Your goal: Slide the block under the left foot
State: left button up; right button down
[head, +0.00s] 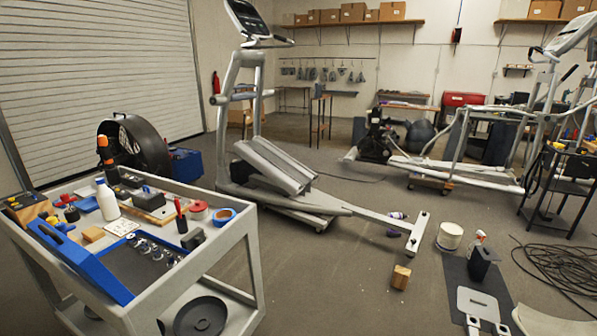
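A small wooden block (401,277) stands on the grey floor, in front of the near end of a crossbar. The light grey elliptical machine (270,165) stands in the middle of the room. Its long rear rail (365,213) ends in that crossbar (417,232), with one end farther off and one end nearer me. The block is apart from the crossbar, with a short stretch of bare floor between them. I cannot tell which end is the left foot, or whether it is raised off the floor.
A tool cart (235,262) with bottles and parts fills the left front. A dark mat (455,272) with a black box (483,263) and grey plate (480,306) lies right. Coiled cable (565,265) and a white tub (450,236) are on the floor. Floor between cart and block is clear.

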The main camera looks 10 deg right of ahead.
aim_at(400, 280)
jog(key=i+l+z, duration=0.2)
jog(key=i+z, duration=1)
jog(key=k+l, duration=0.05)
jog(key=k, duration=0.05)
